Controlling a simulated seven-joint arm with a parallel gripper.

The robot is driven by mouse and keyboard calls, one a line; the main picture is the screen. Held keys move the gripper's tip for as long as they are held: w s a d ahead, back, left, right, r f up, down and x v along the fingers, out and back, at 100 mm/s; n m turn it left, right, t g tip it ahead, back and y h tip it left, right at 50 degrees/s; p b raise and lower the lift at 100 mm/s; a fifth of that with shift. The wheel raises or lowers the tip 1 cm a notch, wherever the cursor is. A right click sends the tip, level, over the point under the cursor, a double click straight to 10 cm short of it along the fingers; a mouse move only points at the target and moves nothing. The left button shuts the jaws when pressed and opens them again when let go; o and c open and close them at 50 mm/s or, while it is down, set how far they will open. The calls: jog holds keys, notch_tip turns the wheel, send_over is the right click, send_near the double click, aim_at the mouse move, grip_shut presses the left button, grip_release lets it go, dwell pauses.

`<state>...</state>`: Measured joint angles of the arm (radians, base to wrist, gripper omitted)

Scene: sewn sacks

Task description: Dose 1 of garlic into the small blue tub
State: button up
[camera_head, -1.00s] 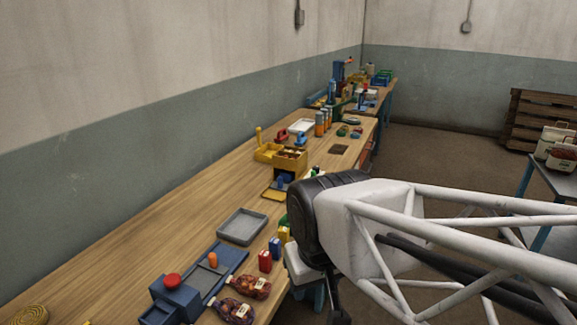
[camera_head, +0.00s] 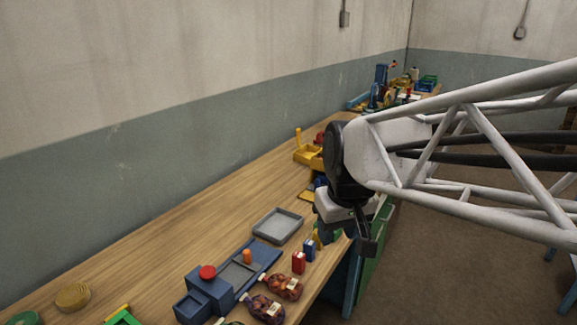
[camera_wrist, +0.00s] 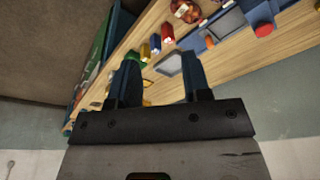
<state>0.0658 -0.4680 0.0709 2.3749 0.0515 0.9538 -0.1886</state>
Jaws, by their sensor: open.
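My gripper (camera_head: 367,245) hangs open and empty just off the front edge of the workbench, right of the grey tray. Its two dark fingers also show apart in the wrist view (camera_wrist: 163,78), with nothing between them. Two net-like sacks of reddish-brown contents lie at the front edge, one (camera_head: 284,287) behind the other (camera_head: 263,308). A sack also shows at the top of the wrist view (camera_wrist: 186,10). I cannot identify garlic in either view. A small open blue box (camera_head: 191,308) sits beside a blue device; I cannot tell whether it is the tub.
The blue device (camera_head: 212,287) has a red knob. A shallow grey tray (camera_head: 278,225), red (camera_head: 299,262) and blue (camera_head: 309,250) small packs stand nearby. A coiled yellow strap (camera_head: 73,296) lies at left. Yellow bins (camera_head: 308,156) stand farther back. The bench's wall side is mostly clear.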

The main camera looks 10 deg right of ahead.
jog(key=w+d+r+n, duration=0.1)
jog(key=w+d, duration=0.3)
jog(key=w, duration=0.6)
jog(key=w+d+n+y, duration=0.15)
jog(key=w+d, duration=0.25)
jog(key=w, duration=0.7)
jog(key=w+d+r+n, duration=0.15)
jog(key=w+d, duration=0.25)
jog(key=w, duration=0.6)
jog(key=w+d+f+n, duration=0.1)
jog(key=w+d+f, duration=0.4)
jog(key=w+d, duration=0.2)
jog(key=w+d+f+n+y, duration=0.1)
jog(key=w+d+f+n, duration=0.1)
jog(key=w+d+f, duration=0.4)
jog(key=w+d+f+n, duration=0.1)
jog(key=w+d+f, duration=0.5)
jog(key=w+d, duration=0.4)
jog(key=w, duration=0.3)
jog(key=shift+w+d+n, duration=0.15)
jog(key=shift+d+n, duration=0.1)
jog(key=shift+n, duration=0.05)
jog(key=shift+f+y, duration=0.1)
jog(key=shift+y, duration=0.15)
jog(key=shift+x, duration=3.85)
jog(key=shift+w, duration=0.15)
